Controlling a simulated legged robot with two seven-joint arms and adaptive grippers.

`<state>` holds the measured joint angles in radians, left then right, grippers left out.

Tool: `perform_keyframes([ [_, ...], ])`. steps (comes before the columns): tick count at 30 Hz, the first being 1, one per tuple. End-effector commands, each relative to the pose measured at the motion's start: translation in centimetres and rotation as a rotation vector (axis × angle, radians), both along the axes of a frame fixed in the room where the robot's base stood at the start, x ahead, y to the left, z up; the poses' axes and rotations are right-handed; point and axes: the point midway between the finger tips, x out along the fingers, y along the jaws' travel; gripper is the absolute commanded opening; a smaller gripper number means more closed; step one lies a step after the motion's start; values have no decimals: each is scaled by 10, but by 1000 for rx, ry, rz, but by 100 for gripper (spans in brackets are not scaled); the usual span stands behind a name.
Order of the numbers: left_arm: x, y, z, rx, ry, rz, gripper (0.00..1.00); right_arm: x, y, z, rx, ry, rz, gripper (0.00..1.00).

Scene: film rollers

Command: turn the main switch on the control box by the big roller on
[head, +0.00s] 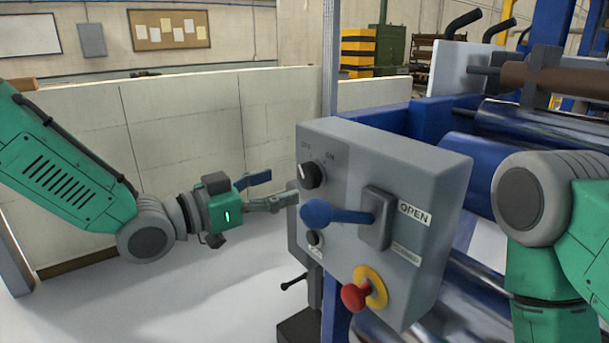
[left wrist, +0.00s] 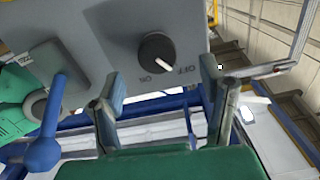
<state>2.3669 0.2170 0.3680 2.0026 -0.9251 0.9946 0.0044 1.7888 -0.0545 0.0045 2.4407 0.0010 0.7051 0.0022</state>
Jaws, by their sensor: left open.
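The grey control box (head: 350,240) stands in the middle of the head view. Its black round main switch (head: 312,175) is at the upper left of the front face, between OFF and ON labels. The white pointer on the knob is turned toward OFF. My left gripper (head: 282,187) is open and empty, just left of the box, with its fingers toward the knob. In the left wrist view, the knob (left wrist: 157,52) shows between the two spread fingers, beyond their tips, apparently not touched. My right gripper is not in view; only part of my right arm shows.
A blue lever (head: 335,213) juts from the box below and right of the switch, close to my left fingers. A smaller black knob (head: 315,238) and a red emergency button (head: 356,296) are lower. The big roller (head: 540,130) and blue frame stand behind.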

Motion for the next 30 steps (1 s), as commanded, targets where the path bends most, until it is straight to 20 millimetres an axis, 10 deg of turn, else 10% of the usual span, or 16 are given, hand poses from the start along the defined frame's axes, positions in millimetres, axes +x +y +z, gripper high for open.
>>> perform_keyframes([
  [9,29,-45,1,4,-1,-1,64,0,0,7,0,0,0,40],
  [21,33,-48,0,0,1,0,64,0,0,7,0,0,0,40],
  [26,33,-48,0,-1,1,0,15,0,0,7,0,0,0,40],
  [30,34,-49,0,2,1,2,15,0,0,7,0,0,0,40],
])
